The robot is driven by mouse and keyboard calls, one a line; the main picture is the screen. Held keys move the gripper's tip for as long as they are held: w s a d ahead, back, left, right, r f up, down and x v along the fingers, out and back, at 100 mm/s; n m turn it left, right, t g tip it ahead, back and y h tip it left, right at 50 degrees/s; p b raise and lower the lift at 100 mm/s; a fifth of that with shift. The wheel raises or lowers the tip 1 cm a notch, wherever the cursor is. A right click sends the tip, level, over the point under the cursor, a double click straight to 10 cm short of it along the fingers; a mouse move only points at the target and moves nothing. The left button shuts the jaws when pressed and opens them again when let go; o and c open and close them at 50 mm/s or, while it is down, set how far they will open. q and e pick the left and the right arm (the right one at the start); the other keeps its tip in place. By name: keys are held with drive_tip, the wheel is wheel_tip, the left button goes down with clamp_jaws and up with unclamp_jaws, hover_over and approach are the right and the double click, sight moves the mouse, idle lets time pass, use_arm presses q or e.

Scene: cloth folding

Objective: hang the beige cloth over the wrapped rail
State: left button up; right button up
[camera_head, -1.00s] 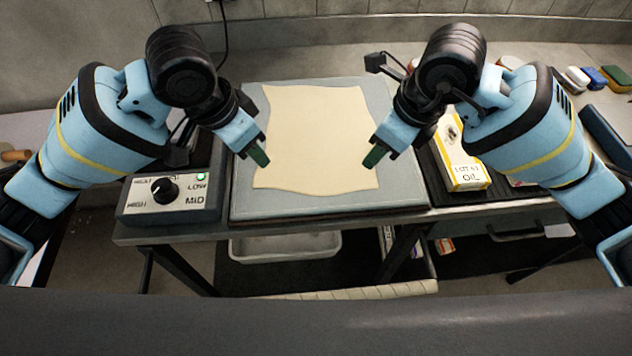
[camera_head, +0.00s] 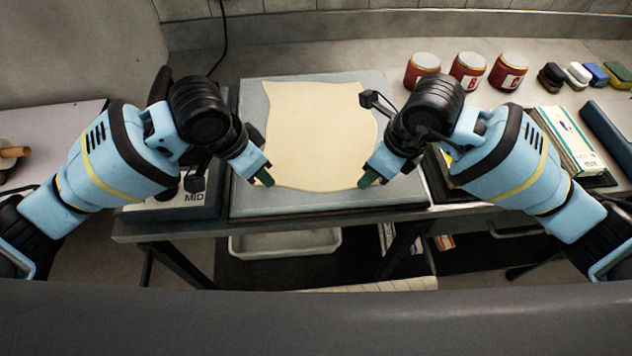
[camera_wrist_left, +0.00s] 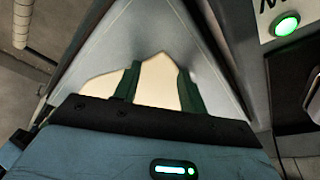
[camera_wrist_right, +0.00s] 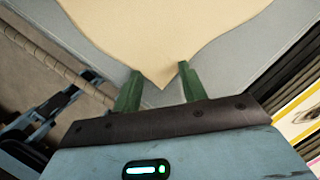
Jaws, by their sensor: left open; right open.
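The beige cloth (camera_head: 320,125) lies spread on a grey board (camera_head: 350,205) on the table, its edges wavy. My left gripper (camera_head: 264,177) is at the cloth's near left corner, open; in the left wrist view cloth (camera_wrist_left: 157,85) shows between its green fingers. My right gripper (camera_head: 371,178) is at the near right corner, open; in the right wrist view the cloth's pointed corner (camera_wrist_right: 160,72) lies between its fingers. Whether any finger touches the cloth I cannot tell. The pale wrapped rail (camera_head: 400,285) is low in front of the table, partly hidden, and also shows in the right wrist view (camera_wrist_right: 55,58).
A control box (camera_head: 150,212) stands left of the board, partly behind my left arm. Three red jars (camera_head: 468,72) and several small coloured items (camera_head: 593,74) stand at the back right. A white tray (camera_head: 285,243) sits below the table. My right arm covers much of the right side.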

use_arm(q)
drive_tip(key=shift+f, duration=0.35)
use_arm(e)
drive_tip(key=shift+f, duration=0.35)
use_arm(q)
drive_tip(key=shift+r, duration=0.1)
drive_tip(key=shift+c, duration=0.5)
use_arm(e)
drive_tip(key=shift+r, duration=0.1)
drive_tip(key=shift+c, duration=0.5)
use_arm(q)
drive_tip(key=shift+s, duration=0.1)
clamp_jaws()
use_arm(e)
drive_tip(key=shift+s, duration=0.15)
clamp_jaws()
drive_tip(key=shift+d, duration=0.1)
use_arm(q)
drive_tip(key=shift+a, duration=0.1)
